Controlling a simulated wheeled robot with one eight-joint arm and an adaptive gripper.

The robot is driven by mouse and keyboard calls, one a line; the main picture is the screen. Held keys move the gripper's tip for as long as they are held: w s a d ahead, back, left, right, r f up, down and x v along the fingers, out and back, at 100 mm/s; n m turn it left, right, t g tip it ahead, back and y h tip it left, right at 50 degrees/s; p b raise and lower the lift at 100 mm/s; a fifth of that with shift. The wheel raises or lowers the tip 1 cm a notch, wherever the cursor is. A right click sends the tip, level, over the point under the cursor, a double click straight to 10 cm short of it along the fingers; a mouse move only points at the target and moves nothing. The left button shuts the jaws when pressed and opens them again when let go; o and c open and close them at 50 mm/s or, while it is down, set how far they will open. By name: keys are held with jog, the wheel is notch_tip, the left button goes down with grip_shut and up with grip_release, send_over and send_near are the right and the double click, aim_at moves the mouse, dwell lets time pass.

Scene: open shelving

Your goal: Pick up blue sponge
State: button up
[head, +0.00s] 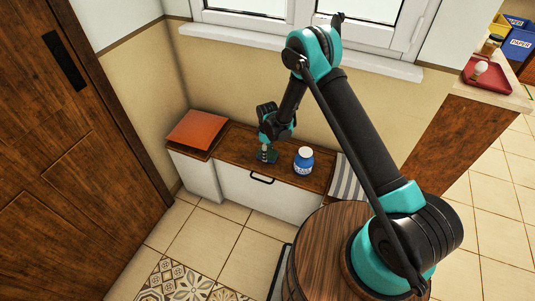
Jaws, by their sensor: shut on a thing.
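My gripper (265,151) points down at the wooden top of a low white bench (235,187), left of the blue jar. Its fingers are shut on a small dark blue-green thing, which looks like the blue sponge (271,157). The fingers hide part of the sponge. I cannot tell whether it still touches the bench top. No other sponge is visible.
A blue jar with a white lid (304,162) stands close to the right of my gripper. An orange flat item (197,130) lies at the bench's left end, and a striped cloth (347,181) at its right. The window sill (300,52) runs above and behind.

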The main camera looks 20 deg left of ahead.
notch_tip(320, 180, up, 20)
dwell(0.5)
jog(key=shift+f, duration=0.1)
